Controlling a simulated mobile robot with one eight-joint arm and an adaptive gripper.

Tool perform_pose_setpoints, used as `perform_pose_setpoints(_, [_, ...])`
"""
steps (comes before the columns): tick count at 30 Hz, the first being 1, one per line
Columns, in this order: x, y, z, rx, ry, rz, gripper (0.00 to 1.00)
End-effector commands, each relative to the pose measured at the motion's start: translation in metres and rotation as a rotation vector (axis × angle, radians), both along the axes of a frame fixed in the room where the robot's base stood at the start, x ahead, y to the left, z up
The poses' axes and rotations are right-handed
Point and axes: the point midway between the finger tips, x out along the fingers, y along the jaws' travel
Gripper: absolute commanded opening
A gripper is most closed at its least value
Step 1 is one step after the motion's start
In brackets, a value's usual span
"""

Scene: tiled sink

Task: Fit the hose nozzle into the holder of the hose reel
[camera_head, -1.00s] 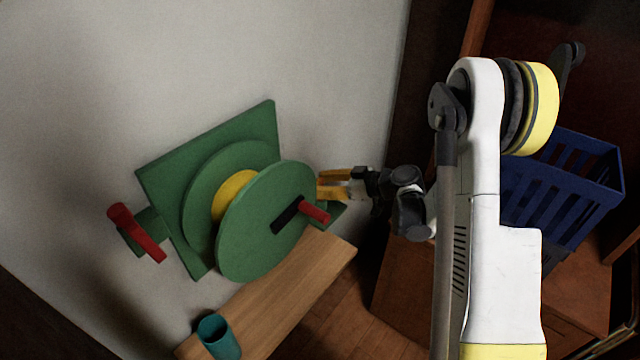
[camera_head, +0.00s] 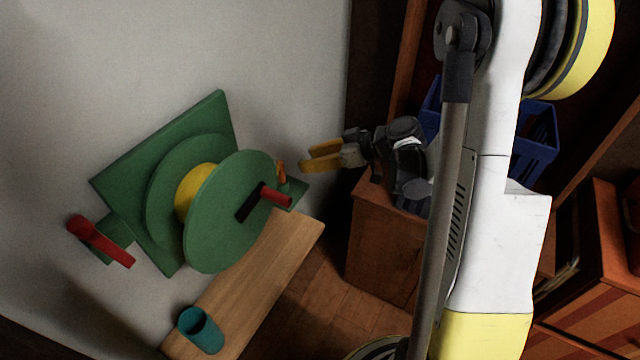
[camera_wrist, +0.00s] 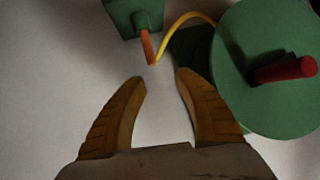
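The green hose reel (camera_head: 225,220) is mounted on a green plate on the wall, with a yellow drum and a red crank handle (camera_head: 275,196). Its green holder (camera_head: 297,193) juts out on the right and also shows in the wrist view (camera_wrist: 122,14). The orange nozzle (camera_head: 281,172) is at the holder; in the wrist view the nozzle (camera_wrist: 148,46) pokes out of the holder's edge, with a yellow hose (camera_wrist: 185,18) looping from it towards the reel. How deep it sits is hidden. My gripper (camera_head: 308,160) is open and empty, to the right of the nozzle and apart from it.
A red lever (camera_head: 100,242) on a green bracket is left of the reel. A teal cup (camera_head: 201,330) stands on a wooden bench (camera_head: 255,275) below. A wooden cabinet (camera_head: 375,245) and a blue crate (camera_head: 537,145) are to the right. White wall lies behind.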

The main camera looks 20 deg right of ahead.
Motion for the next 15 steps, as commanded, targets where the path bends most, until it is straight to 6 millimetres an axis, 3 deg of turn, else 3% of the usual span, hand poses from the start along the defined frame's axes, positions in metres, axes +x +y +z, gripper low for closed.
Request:
perform_pose_setpoints(1, [-0.008,0.014,0.013,-0.014,0.057,-0.018,0.37])
perform_pose_setpoints(6, [-0.043,0.045,0.047,-0.082,0.258,-0.153,0.37])
perform_pose_setpoints(15, [-0.137,0.070,0.088,-0.209,0.420,-0.448,0.37])
